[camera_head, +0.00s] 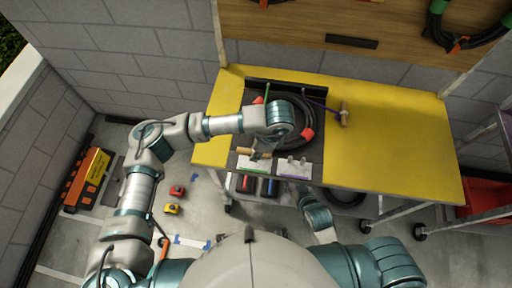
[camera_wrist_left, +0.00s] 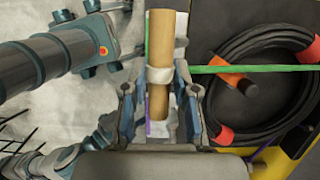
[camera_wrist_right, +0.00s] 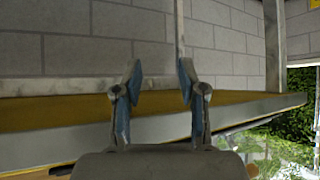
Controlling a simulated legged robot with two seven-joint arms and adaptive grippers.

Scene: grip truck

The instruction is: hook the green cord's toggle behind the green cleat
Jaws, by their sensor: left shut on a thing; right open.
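The green cord's wooden toggle (camera_head: 246,153) is in my left gripper (camera_wrist_left: 160,100), whose fingers stand on either side of it. The green cord (camera_wrist_left: 255,69) runs taut from the toggle across the black cable coil. The toggle lies sideways in the head view, above or at the green-edged white cleat plate (camera_head: 250,165) at the table's front edge. Whether it touches the cleat I cannot tell; toggle and fingers cover much of it. The purple-edged cleat plate (camera_head: 293,169) is just right of it. My right gripper (camera_wrist_right: 155,85) is open and empty, near the table's edge.
A black cable coil (camera_head: 292,140) with orange-red clips lies behind the cleats on the yellow table (camera_head: 390,140). A purple cord with its own wooden toggle (camera_head: 344,114) lies to the right. The table's right half is clear. A red bin (camera_head: 483,197) stands far right.

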